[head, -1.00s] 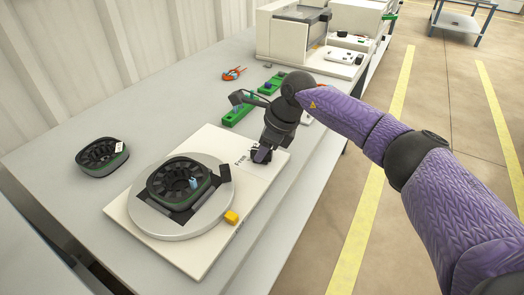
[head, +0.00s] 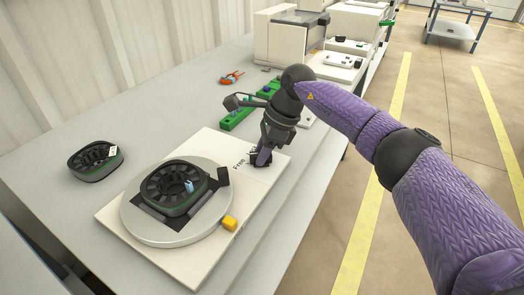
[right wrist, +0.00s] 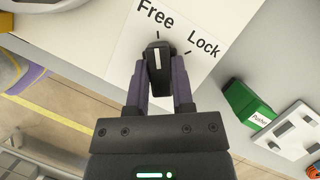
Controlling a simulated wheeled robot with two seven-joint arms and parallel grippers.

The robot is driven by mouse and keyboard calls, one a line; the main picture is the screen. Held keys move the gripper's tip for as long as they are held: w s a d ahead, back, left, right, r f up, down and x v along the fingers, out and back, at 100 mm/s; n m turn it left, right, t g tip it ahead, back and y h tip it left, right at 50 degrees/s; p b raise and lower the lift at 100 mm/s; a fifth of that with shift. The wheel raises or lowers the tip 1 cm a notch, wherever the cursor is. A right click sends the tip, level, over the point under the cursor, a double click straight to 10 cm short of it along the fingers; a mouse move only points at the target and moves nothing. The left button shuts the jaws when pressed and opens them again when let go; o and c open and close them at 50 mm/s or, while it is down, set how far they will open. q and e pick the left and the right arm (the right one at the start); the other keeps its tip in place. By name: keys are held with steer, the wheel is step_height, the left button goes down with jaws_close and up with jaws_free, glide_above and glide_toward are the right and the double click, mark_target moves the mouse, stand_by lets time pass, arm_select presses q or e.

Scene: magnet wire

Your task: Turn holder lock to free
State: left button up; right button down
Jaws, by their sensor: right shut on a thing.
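The holder lock is a small black knob (right wrist: 158,54) with a white line, on a white base plate (head: 190,262). In the right wrist view its white line points up at the tick under the printed word "Free"; the "Lock" tick is to its right. My right gripper (right wrist: 159,68) is shut on the knob, one purple finger on each side. In the head view the right gripper (head: 262,158) hides most of the knob. The round grey holder (head: 135,222) bears a dark ring-shaped stator (head: 172,190) with slots. My left gripper is not in view.
Another stator (head: 96,162) lies at left. Green parts (head: 237,118) and pliers (head: 231,77) lie farther back.

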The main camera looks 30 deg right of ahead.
steer(key=shift+c, duration=2.4)
jaws_free()
steer(key=p+v, duration=0.4)
steer(key=v, duration=0.6)
